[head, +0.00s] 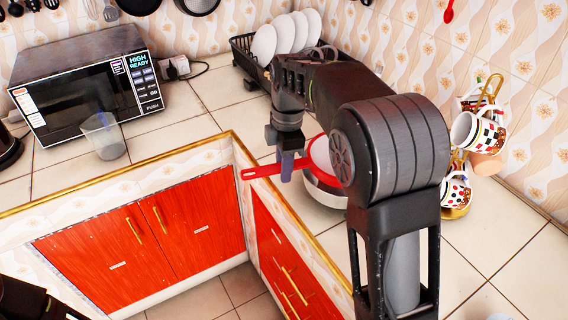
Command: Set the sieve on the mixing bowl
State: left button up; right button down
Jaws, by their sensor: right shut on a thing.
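The red sieve (262,171) has its handle pointing left and its pale round basket at the right, partly hidden behind my right arm. My right gripper (287,172) points down and is shut on the sieve's handle. The metal mixing bowl (324,197) stands on the tiled counter under the sieve's basket, and my arm hides its right side. The basket overlaps the bowl's top in this view; I cannot tell whether they touch. My left gripper's fingers are not in view.
A dish rack (243,48) with white plates (285,36) stands behind the bowl. A mug stand (490,92) with patterned mugs is at the right. A microwave (85,85) and a clear cup (103,136) are at the left. The counter edge runs left of the bowl.

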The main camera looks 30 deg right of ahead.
jog(key=shift+f+b, duration=0.55)
jog(key=shift+f, duration=0.7)
jog(key=c, duration=1.1)
grip_release()
jog(key=shift+o, duration=0.2)
jog(key=r, duration=0.7)
jog(key=shift+d+r, duration=0.25)
jog(key=shift+r, duration=0.15)
jog(key=shift+s+f, duration=0.1)
